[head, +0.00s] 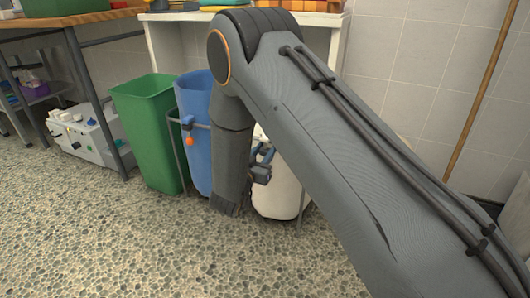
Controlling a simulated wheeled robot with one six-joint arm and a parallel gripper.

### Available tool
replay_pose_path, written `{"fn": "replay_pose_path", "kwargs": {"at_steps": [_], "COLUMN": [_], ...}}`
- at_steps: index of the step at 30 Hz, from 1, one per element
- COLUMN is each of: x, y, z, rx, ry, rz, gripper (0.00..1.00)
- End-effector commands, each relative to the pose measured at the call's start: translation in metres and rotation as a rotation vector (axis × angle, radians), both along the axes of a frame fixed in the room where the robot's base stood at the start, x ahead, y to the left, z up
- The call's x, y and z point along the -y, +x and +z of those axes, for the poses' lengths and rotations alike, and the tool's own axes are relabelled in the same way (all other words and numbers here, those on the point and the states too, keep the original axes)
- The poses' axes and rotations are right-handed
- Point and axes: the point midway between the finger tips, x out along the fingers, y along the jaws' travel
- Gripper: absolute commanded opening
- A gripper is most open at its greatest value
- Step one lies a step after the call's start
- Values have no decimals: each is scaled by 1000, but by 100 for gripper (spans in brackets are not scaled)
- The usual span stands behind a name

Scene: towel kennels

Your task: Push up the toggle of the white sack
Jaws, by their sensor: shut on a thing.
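The white sack (283,190) stands on the floor right of the middle, partly hidden behind my arm. My forearm hangs down in front of its left side. Small dark blue-grey parts of my gripper (262,168) show just right of the forearm, against the front of the white sack near its top. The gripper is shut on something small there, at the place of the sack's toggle. The toggle itself is too covered to make out, and most of the wrist is hidden.
A white shelf unit (165,45) stands behind. A wooden pole (478,95) leans at the right. The pebbled floor (130,245) in front is clear.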

Motion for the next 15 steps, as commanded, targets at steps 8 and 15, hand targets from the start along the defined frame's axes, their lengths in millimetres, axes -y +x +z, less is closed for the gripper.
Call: {"fn": "replay_pose_path", "kwargs": {"at_steps": [8,15], "x": [0,0], "y": [-1,0], "z": [20,20], "rx": [0,0], "ry": [0,-1], "rz": [0,0], "gripper": [0,0]}}
